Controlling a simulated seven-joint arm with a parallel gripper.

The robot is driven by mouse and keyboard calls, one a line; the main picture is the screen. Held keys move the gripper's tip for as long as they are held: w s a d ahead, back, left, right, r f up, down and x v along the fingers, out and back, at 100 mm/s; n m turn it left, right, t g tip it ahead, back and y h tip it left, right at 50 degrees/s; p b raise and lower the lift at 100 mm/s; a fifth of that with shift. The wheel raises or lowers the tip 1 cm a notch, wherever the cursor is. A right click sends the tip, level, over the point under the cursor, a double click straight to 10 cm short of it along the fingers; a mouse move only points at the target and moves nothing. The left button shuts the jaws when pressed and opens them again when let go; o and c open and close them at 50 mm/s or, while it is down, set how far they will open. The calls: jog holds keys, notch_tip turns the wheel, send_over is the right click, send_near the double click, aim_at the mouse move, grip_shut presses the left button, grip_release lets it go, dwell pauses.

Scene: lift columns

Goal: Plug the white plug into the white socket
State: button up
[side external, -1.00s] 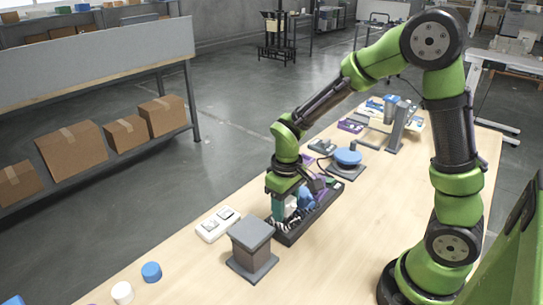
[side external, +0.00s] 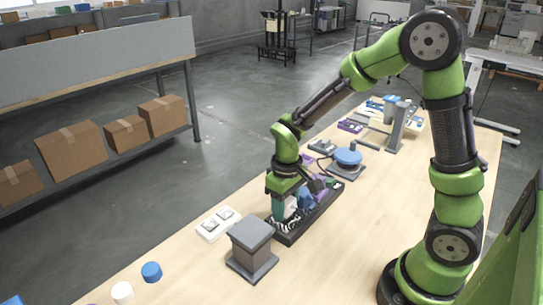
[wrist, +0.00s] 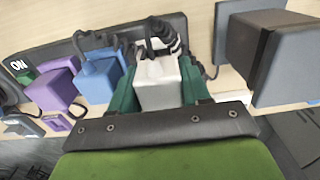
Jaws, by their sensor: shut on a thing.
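My gripper (side external: 281,205) is shut on the white plug (wrist: 158,82), which sits between the two green fingers in the wrist view. A black-and-white striped cord runs from the plug. The gripper is low over the near-left end of a dark power strip (side external: 287,238); the strip's dark edge also shows in the wrist view (wrist: 160,20). The white socket is hidden under the plug and fingers, so I cannot tell whether the plug is seated.
A blue plug (wrist: 100,78) and a purple plug (wrist: 52,92) stand along the strip beside the white plug. A grey block on a plate (side external: 251,248) stands close to the strip's near end. A white panel (side external: 218,223) lies at left. The front right table is clear.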

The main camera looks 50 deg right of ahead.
jog(key=shift+f, duration=0.6)
dwell(0.7)
jog(key=o, duration=1.3)
jog(key=shift+c, duration=0.2)
jog(key=shift+r, duration=3.5)
